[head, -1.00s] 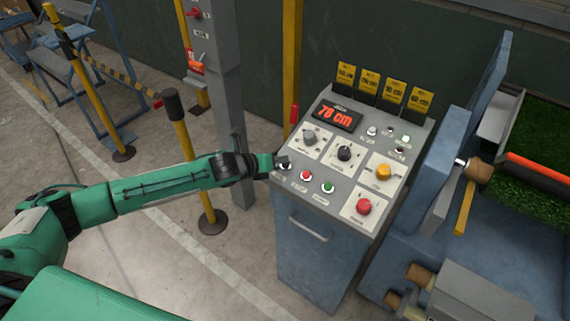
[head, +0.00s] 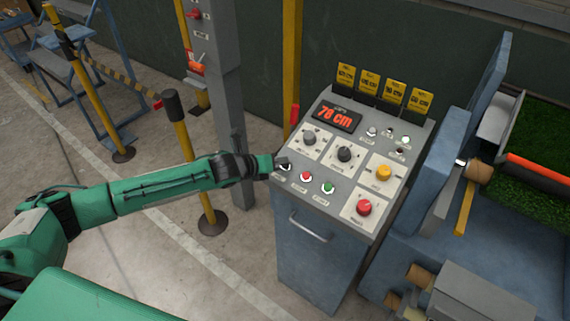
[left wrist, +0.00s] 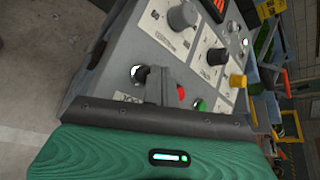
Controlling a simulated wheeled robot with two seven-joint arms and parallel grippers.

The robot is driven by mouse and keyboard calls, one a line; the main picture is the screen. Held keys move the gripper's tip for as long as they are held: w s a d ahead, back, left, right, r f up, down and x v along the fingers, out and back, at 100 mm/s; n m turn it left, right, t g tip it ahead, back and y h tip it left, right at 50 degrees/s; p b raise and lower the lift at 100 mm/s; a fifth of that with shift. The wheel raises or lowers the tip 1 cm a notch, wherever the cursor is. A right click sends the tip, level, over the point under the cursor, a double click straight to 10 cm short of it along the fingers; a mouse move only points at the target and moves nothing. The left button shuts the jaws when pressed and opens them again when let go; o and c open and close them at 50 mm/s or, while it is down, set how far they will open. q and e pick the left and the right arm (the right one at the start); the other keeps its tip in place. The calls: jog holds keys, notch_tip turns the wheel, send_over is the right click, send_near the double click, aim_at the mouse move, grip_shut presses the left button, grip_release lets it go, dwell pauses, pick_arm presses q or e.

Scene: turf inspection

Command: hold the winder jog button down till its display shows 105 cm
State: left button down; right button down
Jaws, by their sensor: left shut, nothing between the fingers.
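The winder's control panel (head: 331,186) has a display (head: 337,117) with red digits that look like 78 cm. The jog button (head: 286,167) is the leftmost of the lower row, at the panel's left edge. In the left wrist view it shows as a dark button with a pale ring (left wrist: 138,73), partly covered by my fingers. My left gripper (head: 281,162) is shut and empty, its fingertips right at the button. I cannot tell whether they touch it or press it down. My right gripper is out of view.
A red button (head: 306,177) and a green button (head: 328,188) sit close to the right of the jog button. Knobs, an amber button (head: 383,173) and a red button (head: 364,208) share the panel. A grey post (head: 222,90) stands behind my left wrist.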

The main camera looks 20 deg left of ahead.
pick_arm(q)
jog(key=shift+f, duration=0.1)
dwell(0.7)
jog(key=shift+w+d+f, duration=0.1)
jog(key=shift+w+f, duration=0.05)
jog(key=shift+f, duration=0.15)
